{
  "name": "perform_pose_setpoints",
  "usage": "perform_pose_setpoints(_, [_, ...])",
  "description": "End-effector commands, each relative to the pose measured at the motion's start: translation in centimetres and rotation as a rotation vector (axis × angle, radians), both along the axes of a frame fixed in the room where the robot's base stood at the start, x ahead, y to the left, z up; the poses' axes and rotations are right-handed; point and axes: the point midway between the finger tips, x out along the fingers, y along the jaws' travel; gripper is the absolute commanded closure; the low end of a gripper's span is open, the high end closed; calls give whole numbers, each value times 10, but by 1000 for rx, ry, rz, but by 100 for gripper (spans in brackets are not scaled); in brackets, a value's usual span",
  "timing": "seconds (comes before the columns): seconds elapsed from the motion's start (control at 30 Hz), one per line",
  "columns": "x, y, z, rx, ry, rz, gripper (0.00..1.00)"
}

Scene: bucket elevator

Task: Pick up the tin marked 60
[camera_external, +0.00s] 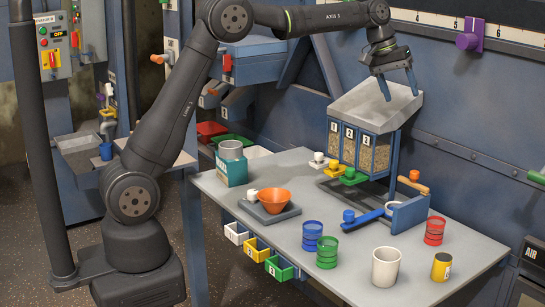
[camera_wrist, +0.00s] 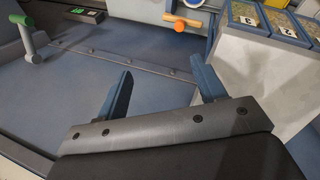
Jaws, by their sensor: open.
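I cannot read the number 60 on any tin. In the outside view a small yellow tin (camera_external: 441,266) with a pale label stands at the table's front right. A red tin (camera_external: 434,231), a blue tin (camera_external: 312,236) and a green tin (camera_external: 327,252) stand on the same table. My gripper (camera_external: 398,84) is raised above the hopper at the back, well away from these tins. Its blue fingers are apart and empty, and they also show in the wrist view (camera_wrist: 163,85). No tin shows in the wrist view.
A white cup (camera_external: 385,267) stands beside the yellow tin. The numbered hopper (camera_external: 365,145) and a blue stand (camera_external: 409,212) with an orange handle rise at the table's back. A scale with an orange bowl (camera_external: 276,201) sits left. The front middle (camera_external: 345,279) is bare.

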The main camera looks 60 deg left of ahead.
Motion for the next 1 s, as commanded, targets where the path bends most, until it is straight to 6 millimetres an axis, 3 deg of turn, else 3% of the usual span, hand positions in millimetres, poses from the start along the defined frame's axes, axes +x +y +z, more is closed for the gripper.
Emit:
perform_pose_setpoints(0.03, [-12, -31, 1, 28, -29, -129, 36])
perform_pose_setpoints(0.2, [-55, -114, -1, 127, -147, -582, 36])
perform_pose_setpoints(0.5, [-141, -224, -6, 265, -350, -1276, 36])
perform_pose_setpoints(0.53, [-147, -231, -11, 275, -365, -1327, 36])
perform_pose_setpoints(0.6, [-143, -223, -63, 269, -345, -1303, 36])
perform_pose_setpoints(0.7, [-142, -223, -117, 270, -348, -1300, 36])
perform_pose_setpoints(0.8, [-141, -223, -158, 270, -352, -1298, 36])
perform_pose_setpoints(1.0, [-139, -225, -193, 271, -356, -1296, 36])
